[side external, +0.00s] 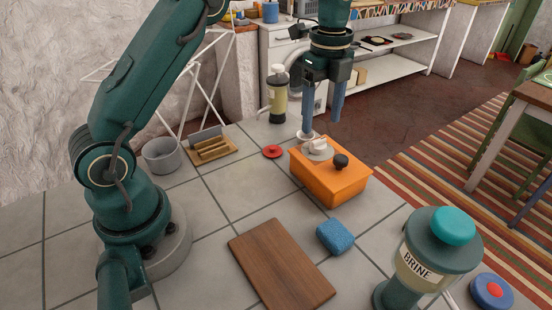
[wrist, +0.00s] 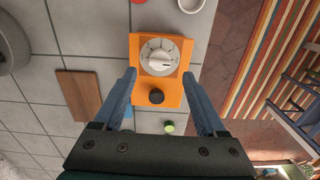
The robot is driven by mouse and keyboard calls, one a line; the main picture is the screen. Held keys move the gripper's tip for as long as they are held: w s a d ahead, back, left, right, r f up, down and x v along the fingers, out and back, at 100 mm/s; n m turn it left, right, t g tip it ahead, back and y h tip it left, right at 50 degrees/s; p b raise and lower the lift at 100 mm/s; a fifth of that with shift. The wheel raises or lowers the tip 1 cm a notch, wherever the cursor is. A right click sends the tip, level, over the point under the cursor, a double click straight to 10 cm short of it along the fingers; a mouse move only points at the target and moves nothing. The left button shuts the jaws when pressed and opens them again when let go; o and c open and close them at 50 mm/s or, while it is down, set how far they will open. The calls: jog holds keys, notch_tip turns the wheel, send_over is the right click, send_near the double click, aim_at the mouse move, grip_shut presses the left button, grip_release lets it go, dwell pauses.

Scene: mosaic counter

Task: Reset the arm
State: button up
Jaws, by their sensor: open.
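My gripper (side external: 322,112) is open and empty, pointing down above the orange box (side external: 332,182). The box has a white knob (side external: 318,148) on a pale dial and a black knob (side external: 341,161) on its top. In the wrist view the orange box (wrist: 171,92) shows between and beyond my two blue fingers, with the dial (wrist: 160,57) toward the top and the black knob (wrist: 156,97) below it. The gripper (wrist: 161,100) looks apart from the box.
A brown board (side external: 280,265), a blue sponge (side external: 335,237) and a brine dispenser (side external: 421,255) are in front. A red disc (side external: 272,152), wooden rack (side external: 210,150), grey pot (side external: 160,156) and bottle (side external: 278,98) stand behind. Bare tiles (side external: 240,190) lie left of the box.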

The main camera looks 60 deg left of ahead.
jog(key=s+d+r+n+t, duration=0.2)
jog(key=s+r+n+t, duration=0.2)
jog(key=s+r, duration=0.65)
jog(key=s+f+n, duration=0.3)
jog(key=s+n, duration=0.2)
jog(key=n, duration=0.2)
jog(key=s+d+f+n+t, duration=0.1)
jog(key=s+f+n, duration=0.2)
jog(key=n, duration=0.4)
jog(key=shift+s+f+t, duration=0.25)
jog(key=shift+s+t, duration=0.05)
jog(key=shift+s, duration=0.55)
